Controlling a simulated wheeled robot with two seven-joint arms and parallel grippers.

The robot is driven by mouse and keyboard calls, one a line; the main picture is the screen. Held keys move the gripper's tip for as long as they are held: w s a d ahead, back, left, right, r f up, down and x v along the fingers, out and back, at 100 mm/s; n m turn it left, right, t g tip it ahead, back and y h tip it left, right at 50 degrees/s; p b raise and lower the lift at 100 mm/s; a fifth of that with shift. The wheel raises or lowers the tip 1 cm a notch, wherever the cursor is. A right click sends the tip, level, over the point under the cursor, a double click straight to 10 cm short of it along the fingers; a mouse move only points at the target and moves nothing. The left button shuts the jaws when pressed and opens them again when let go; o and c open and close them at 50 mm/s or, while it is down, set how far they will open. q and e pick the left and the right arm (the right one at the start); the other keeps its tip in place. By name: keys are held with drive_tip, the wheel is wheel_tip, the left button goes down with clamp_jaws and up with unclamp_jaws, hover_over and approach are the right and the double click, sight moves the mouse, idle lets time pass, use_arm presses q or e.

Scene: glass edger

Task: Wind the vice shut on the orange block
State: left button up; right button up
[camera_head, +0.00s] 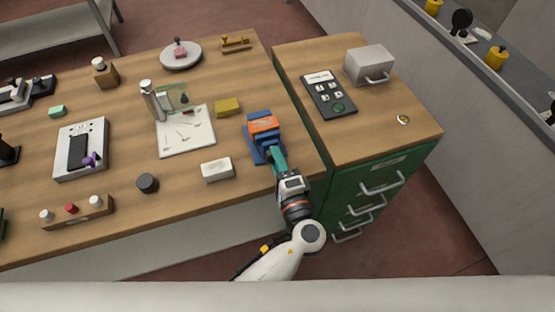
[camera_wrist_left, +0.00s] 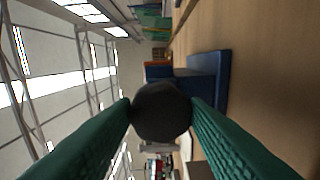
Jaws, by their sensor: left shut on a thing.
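The blue vice (camera_head: 251,144) stands near the right front edge of the wooden bench; its blue base (camera_wrist_left: 222,82) also shows in the left wrist view. The orange block (camera_head: 263,124) sits at the top of the vice between blue parts; whether both jaws touch it cannot be told. A bit of orange (camera_wrist_left: 158,70) shows behind the knob in the left wrist view. My left gripper (camera_head: 278,160) is at the front of the vice, its green fingers shut on a dark round knob (camera_wrist_left: 160,112). The knob hides much of the vice there. My right gripper is not in view.
A white block (camera_head: 217,170) and a yellow block (camera_head: 228,107) lie left of the vice. A dark round piece (camera_head: 147,183) stands farther left. To the right is a green drawer cabinet (camera_head: 360,190) with a keypad (camera_head: 329,95) and a grey box (camera_head: 369,64) on top.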

use_arm(q)
drive_tip(key=m+p, duration=0.2)
drive_tip(key=m, duration=0.4)
drive_tip(key=shift+m, duration=0.3)
drive_tip(key=m+p, duration=0.2)
drive_tip(key=m, duration=0.2)
drive_tip(key=shift+f+m+p, duration=0.1)
drive_tip(key=shift+m+p, duration=0.75)
drive_tip(key=shift+m, duration=0.65)
drive_tip(key=o, duration=1)
drive_tip(key=shift+s, duration=0.1)
